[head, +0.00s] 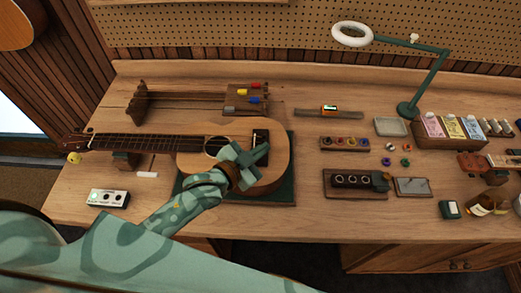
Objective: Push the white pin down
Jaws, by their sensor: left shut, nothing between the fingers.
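A ukulele (193,155) lies flat on the workbench on a dark green mat (287,188), its neck pointing left. Its dark bridge (261,136) is at the right end of the body. I cannot clearly make out the white pin; it is too small or hidden at the bridge. My left gripper (262,150) is shut and empty, over the body between the sound hole and the bridge, with its tips close to the bridge's lower part. Whether it touches is not clear. My right gripper is not in view.
A wooden rack with strings (185,97) and coloured pegs stands behind the ukulele. A green lamp (429,82) with a white ring rises at the back right. A dark block with round holes (352,181) sits right of the mat. A white box (108,198) is at front left.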

